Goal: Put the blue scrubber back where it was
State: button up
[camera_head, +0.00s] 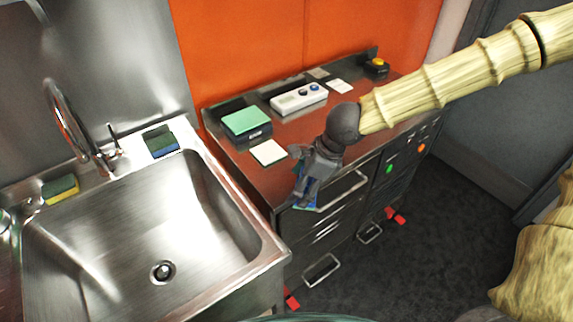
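Another blue scrubber (164,148) with a dark green top lies on the sink's back ledge, right of the faucet, well to the left of my gripper. A yellow sponge (62,193) with a green top lies on the ledge left of the faucet.
The empty steel sink (165,225) fills the left. On the counter (285,130) are a green-topped box (246,121), a pale square card (268,153), a white device (299,98) with knobs and a yellow button box (377,66). Drawer handles (322,270) stick out in front.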

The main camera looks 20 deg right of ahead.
jog(key=w+p, duration=0.1)
jog(key=w, duration=0.2)
jog(key=w+p, duration=0.1)
jog(key=w, duration=0.3)
jog(key=w+f+p, duration=0.1)
jog(key=w, duration=0.3)
jog(key=shift+w+a, duration=0.2)
jog(key=shift+w, duration=0.05)
jog(key=shift+w+f, duration=0.15)
notch_tip(320, 180, down, 3)
jog(key=shift+f+p, duration=0.2)
jog(key=shift+p, duration=0.45)
jog(key=o, duration=0.9)
jog(key=shift+r, duration=0.1)
jog(key=b+v, duration=0.1)
jog(key=v, duration=1.1)
jog(key=shift+b, duration=0.35)
